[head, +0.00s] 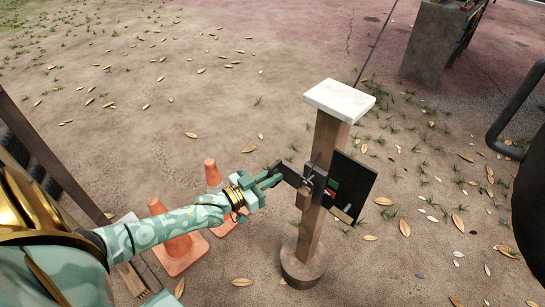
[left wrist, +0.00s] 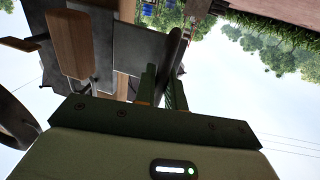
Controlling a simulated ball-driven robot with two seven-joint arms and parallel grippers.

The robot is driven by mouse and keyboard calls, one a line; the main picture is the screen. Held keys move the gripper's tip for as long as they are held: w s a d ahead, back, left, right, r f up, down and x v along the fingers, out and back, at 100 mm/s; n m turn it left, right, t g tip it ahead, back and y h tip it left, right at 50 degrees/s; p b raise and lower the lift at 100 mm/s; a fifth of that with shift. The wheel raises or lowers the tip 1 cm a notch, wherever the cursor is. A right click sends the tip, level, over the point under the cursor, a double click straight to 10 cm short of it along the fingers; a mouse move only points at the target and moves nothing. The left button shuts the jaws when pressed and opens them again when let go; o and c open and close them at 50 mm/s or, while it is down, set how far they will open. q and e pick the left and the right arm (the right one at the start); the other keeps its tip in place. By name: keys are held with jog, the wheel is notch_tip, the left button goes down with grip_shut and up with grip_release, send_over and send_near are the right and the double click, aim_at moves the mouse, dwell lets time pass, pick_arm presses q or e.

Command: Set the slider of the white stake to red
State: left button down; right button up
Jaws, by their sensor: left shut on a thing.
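The white stake is a brown wooden post with a white cap (head: 338,98), standing upright on a round base. A dark panel (head: 358,187) is mounted on it, with small green and red patches beside the post. The slider (head: 289,175) is a dark piece sticking out to the left of the post. My left gripper (head: 275,178) is shut on its outer end. In the left wrist view the fingers (left wrist: 165,88) close around a dark bar (left wrist: 174,52). Which colour the slider is set to I cannot tell. My right gripper is not in view.
Orange cones (head: 179,245) stand below and beside my left forearm. A wooden block (head: 303,198) hangs on the post's front. A concrete block (head: 433,42) stands at the back right, and a dark tubular frame (head: 510,110) at the right edge. Leaf-strewn ground behind the stake is open.

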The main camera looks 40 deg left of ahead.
pick_arm(q)
jog(key=c, duration=1.6)
grip_release()
jog(key=shift+r, duration=0.15)
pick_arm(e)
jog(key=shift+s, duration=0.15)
